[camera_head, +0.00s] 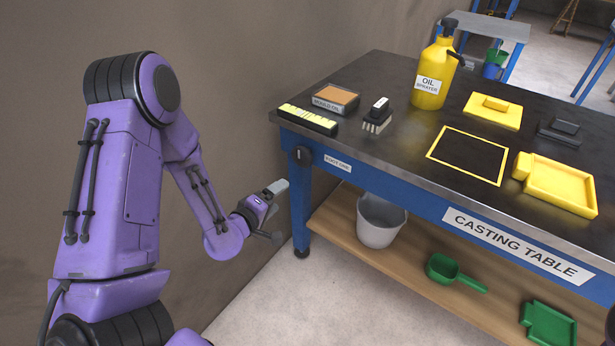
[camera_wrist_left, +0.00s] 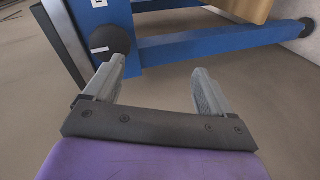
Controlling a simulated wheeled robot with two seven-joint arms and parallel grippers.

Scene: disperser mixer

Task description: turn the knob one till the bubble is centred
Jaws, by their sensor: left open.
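The black knob (camera_head: 303,154) sits at the near left corner of the casting table, beside a small white label. It also shows at the upper left of the left wrist view (camera_wrist_left: 110,41). A yellow-topped black bar (camera_head: 308,119) lies on that corner; I cannot make out a bubble in it. My left gripper (camera_head: 280,209) is open and empty, left of the blue table leg and lower than the knob. In the left wrist view its two fingers (camera_wrist_left: 158,75) are spread, with the knob beyond the left finger and apart from it.
The casting table (camera_head: 395,175) carries a mould box (camera_head: 335,98), a brush (camera_head: 378,115), a yellow oil sprayer (camera_head: 433,75) and yellow moulds (camera_head: 558,183). A bucket (camera_head: 380,222) and green scoop (camera_head: 450,270) sit on the lower shelf. A wall stands behind my left arm.

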